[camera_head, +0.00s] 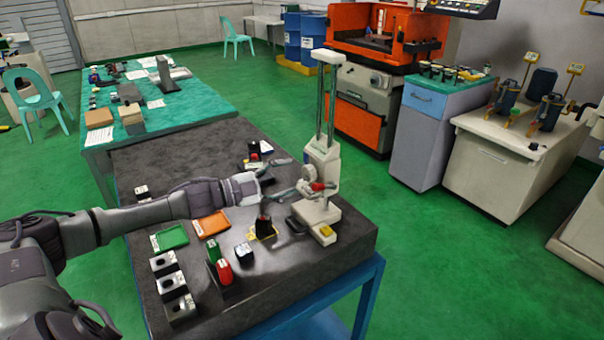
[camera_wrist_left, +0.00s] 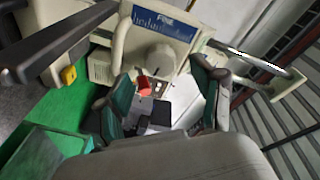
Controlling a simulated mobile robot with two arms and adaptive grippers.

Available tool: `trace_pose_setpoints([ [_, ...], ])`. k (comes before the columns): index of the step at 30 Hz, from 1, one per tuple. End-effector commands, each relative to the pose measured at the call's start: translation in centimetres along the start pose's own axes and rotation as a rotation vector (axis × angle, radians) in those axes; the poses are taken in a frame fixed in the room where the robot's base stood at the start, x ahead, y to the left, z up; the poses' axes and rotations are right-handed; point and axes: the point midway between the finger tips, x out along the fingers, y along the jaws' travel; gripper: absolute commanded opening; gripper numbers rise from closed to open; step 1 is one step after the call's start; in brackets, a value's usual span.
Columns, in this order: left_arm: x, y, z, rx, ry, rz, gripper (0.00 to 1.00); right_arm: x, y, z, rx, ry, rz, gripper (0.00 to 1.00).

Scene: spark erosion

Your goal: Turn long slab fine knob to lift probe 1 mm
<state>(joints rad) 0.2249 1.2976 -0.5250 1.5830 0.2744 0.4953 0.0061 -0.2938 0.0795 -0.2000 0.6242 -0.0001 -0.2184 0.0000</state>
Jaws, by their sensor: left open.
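The beige height gauge (camera_head: 322,160) with a tall twin-rod column stands upright near the right edge of the long dark slab (camera_head: 330,255). The red part also shows in the head view (camera_head: 318,186). My left gripper (camera_head: 288,177) is open and empty, pointing at the gauge's lower body. In the wrist view its fingers (camera_wrist_left: 162,78) lie either side of the knob, apparently not touching it. The probe tip cannot be made out.
Green (camera_head: 169,238) and orange (camera_head: 212,223) trays, grey blocks (camera_head: 165,263), red and green handled pieces (camera_head: 223,270) and a black-knobbed piece (camera_head: 263,225) lie on the slab below my left arm. A green-topped table (camera_head: 190,100) stands behind. The slab's right edge is close to the gauge.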

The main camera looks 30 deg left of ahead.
Motion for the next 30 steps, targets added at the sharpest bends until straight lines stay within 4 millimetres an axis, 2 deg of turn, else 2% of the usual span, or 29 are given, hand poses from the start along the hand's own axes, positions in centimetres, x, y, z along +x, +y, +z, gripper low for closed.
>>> trace_pose_setpoints([
  [3, 1.6, -0.4, -0.4, 0.002, 0.006, -0.003, 0.67, -0.7, 0.0, 0.2, 0.0, -0.005, -0.001, 0.0],
  [9, 3.5, -0.3, -0.2, 0.0, 0.002, -0.002, 0.67, -1.5, -0.1, 0.7, 0.0, -0.013, -0.002, 0.0],
  [21, 4.2, 0.0, -0.1, 0.001, 0.001, 0.001, 0.67, -1.6, -0.1, 0.8, 0.0, -0.015, -0.002, 0.0],
  [23, 4.2, 0.0, -0.1, 0.001, 0.001, 0.001, 0.61, -1.6, -0.1, 0.8, 0.0, -0.015, -0.002, 0.0],
  [30, 4.2, 0.0, -0.1, 0.001, 0.001, 0.001, 0.21, -1.6, -0.1, 0.7, 0.0, -0.014, -0.001, 0.0],
])
